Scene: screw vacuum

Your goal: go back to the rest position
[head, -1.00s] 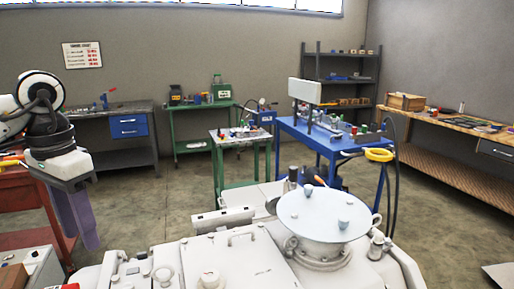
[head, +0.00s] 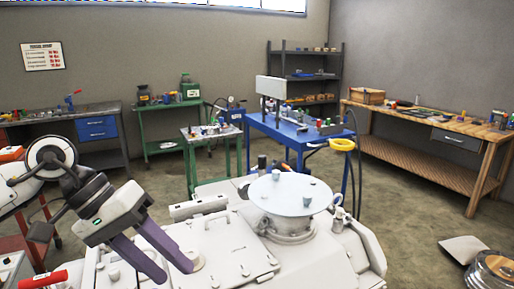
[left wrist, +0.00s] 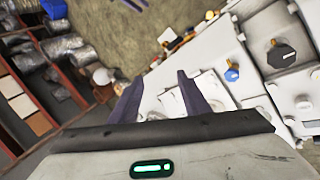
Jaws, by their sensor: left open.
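My left gripper (head: 174,273) has long purple fingers and is tilted down and to the right over the left front part of the white machine (head: 228,250). It is open, with nothing seen between its fingers. In the left wrist view the open fingers (left wrist: 160,88) point toward the white machine surface (left wrist: 218,55); I cannot tell whether they touch it. The machine carries a round pale disc (head: 290,193) with several small blue-grey knobs on top. My right gripper is in neither view.
A red rack (left wrist: 65,77) with wrapped packages is at left. A green table (head: 207,133), a blue table (head: 290,127) and a wooden bench (head: 425,120) stand behind. A round metal part (head: 492,272) is at bottom right.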

